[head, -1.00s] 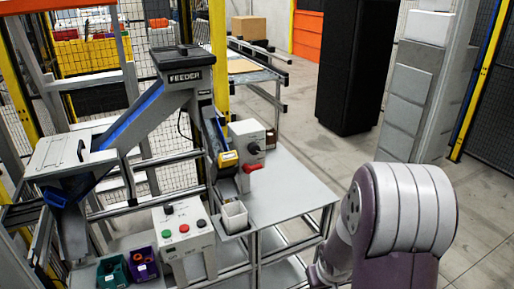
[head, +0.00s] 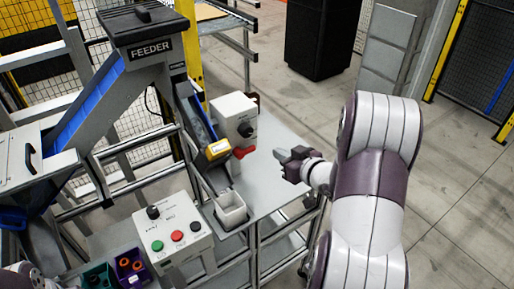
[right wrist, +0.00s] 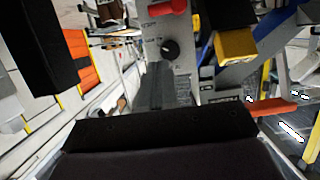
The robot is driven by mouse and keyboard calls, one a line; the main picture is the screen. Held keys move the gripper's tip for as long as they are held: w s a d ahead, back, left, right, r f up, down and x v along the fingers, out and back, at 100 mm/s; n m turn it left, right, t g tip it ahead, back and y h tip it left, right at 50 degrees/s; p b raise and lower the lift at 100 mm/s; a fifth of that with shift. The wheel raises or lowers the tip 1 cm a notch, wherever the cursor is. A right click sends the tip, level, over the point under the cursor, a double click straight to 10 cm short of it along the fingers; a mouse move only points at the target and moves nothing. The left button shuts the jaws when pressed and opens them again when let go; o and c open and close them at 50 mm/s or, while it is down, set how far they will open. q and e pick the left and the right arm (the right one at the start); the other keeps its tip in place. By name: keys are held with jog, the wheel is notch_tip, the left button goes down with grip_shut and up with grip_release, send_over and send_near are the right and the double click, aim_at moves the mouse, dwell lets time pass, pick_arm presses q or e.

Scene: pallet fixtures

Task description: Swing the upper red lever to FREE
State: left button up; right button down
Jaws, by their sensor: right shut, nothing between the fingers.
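A red lever (head: 243,152) sticks out low on the light control box (head: 233,115), below its black knob, beside the chute's yellow block. It is the only red lever I can make out in the head view; its FREE marking is not readable there. The lever also shows at the top edge of the right wrist view (right wrist: 165,6), where the box appears upside down. My right gripper (head: 281,155) is shut and empty, right of the lever and apart from it, over the grey table. Its closed fingers (right wrist: 154,87) point toward the box. My left gripper is out of view.
The feeder (head: 150,50) and its chute with the yellow block (head: 217,149) stand left of the lever. A button box (head: 172,230) stands in front. The grey table (head: 270,165) is mostly clear near my right gripper.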

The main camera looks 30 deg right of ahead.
jog(key=p, duration=0.2)
send_near(244, 151)
jog(key=w+d+r, duration=0.2)
jog(key=w+r, duration=0.1)
jog(key=w, duration=0.1)
jog(key=w+f, duration=0.1)
jog(key=f+p, duration=0.1)
jog(key=f, duration=0.1)
jog(key=w+f, duration=0.1)
jog(key=shift+w+f, duration=0.15)
jog(key=shift+w, duration=0.15)
